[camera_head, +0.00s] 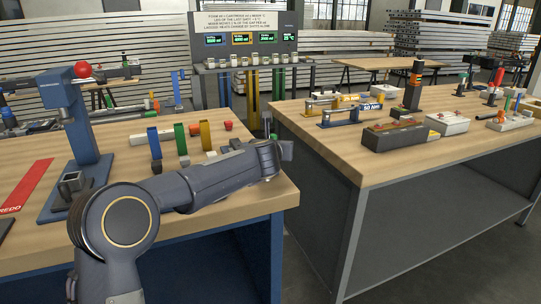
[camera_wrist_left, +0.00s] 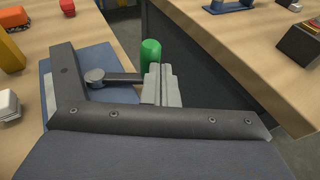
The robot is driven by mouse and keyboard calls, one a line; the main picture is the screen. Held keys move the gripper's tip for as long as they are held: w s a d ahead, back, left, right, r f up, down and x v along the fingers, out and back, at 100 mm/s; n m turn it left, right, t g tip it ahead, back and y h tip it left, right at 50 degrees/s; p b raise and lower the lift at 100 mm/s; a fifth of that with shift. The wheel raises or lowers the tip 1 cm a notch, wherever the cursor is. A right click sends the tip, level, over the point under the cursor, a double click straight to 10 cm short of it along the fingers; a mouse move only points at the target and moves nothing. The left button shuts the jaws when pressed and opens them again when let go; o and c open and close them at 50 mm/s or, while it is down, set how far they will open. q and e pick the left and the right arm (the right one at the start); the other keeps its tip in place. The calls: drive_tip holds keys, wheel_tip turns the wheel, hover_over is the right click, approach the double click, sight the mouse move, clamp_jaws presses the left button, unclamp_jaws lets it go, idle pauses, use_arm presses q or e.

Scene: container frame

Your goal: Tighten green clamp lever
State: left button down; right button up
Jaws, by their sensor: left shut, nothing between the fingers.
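The green clamp lever's grip (camera_wrist_left: 150,52) stands upright just beyond my left fingertips in the left wrist view. A dark lever arm (camera_wrist_left: 122,77) runs right from a round grey pivot (camera_wrist_left: 95,77) towards the fingers. Its far end is hidden behind them. My left gripper (camera_wrist_left: 162,82) is shut and empty, with its fingers close beside the lever. Whether they touch it I cannot tell. In the head view my left gripper (camera_head: 287,150) is over the right end of the left bench and hides most of the clamp. My right gripper is not in view.
The left bench (camera_head: 240,195) carries a blue press (camera_head: 85,125) and several coloured blocks. A gap separates it from the right bench (camera_head: 330,155), which carries fixtures and boxes. A display panel (camera_head: 243,35) stands behind.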

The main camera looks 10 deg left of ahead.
use_arm(q)
drive_tip(key=w+n+y+p, duration=0.2)
drive_tip(key=y, duration=0.1)
drive_tip(key=w+n+g+y+p, duration=0.1)
drive_tip(key=w+n+y, duration=0.1)
drive_tip(key=shift+d, duration=0.25)
idle(0.7)
